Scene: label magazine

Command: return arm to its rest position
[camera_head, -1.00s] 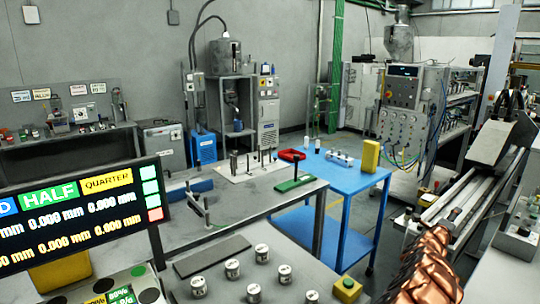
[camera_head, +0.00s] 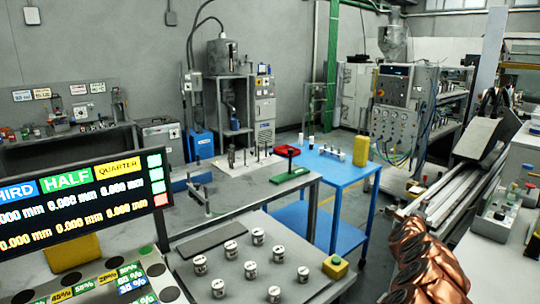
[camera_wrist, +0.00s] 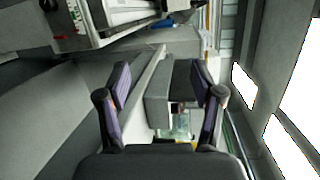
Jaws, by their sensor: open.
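My gripper (camera_wrist: 162,100) shows in the wrist view with its two dark fingers spread apart and nothing between them. Beyond the fingers the wrist view shows a tilted scene of grey machine bodies and a wall with bright windows. In the head view my copper-coloured arm (camera_head: 425,262) is at the lower right, in front of the long grey rail machine. The gripper itself cannot be made out in the head view.
A grey table at the front holds several white labelled cylinders (camera_head: 257,236) and a yellow button box (camera_head: 335,267). A display screen (camera_head: 85,203) stands at left. A blue table (camera_head: 340,170) is behind. Floor (camera_head: 383,222) is free between the blue table and the rail machine (camera_head: 465,185).

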